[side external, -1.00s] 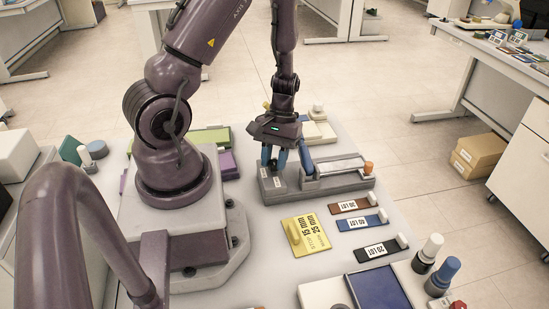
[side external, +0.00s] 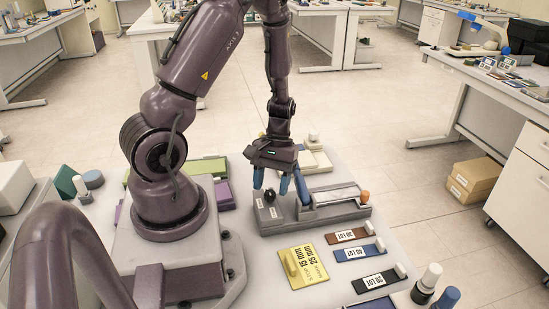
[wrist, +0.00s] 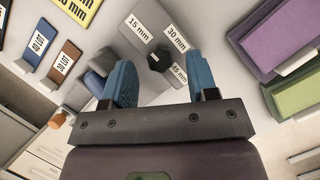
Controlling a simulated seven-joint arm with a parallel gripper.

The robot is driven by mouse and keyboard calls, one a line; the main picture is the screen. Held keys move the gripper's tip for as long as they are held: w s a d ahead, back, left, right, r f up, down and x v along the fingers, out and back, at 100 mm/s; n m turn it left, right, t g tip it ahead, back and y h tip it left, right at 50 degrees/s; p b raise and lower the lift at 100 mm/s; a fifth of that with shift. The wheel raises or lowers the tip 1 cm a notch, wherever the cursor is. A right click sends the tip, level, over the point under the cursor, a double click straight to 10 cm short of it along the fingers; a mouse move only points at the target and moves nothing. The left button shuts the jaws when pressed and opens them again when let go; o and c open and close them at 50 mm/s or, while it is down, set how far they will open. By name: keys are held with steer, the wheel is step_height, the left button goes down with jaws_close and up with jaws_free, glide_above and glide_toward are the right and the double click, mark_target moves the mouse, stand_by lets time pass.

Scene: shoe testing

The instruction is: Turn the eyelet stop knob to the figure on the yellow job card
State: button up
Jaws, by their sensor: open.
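A black knob (side external: 270,196) stands on the left end of a grey fixture (side external: 330,213). In the wrist view the knob (wrist: 159,57) has labels 15 mm, 30 mm and 45 mm around it; its pointing direction is too small to tell. My gripper (side external: 271,190) is open above the knob, with its blue fingers apart and empty. In the wrist view the knob shows between the fingertips (wrist: 162,68), apparently untouched. The yellow job card (side external: 303,267) lies in front of the fixture, with lines reading STOP 15 mm and 25 mm.
A blue part (side external: 302,188) stands on the fixture close to the right finger. Brown (side external: 348,235), blue (side external: 361,252) and black (side external: 376,281) lot tags lie right of the card.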

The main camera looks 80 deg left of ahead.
steer(key=v, duration=1.1)
steer(key=shift+a+r, duration=0.15)
steer(key=shift+r, duration=0.05)
steer(key=shift+w, duration=0.1)
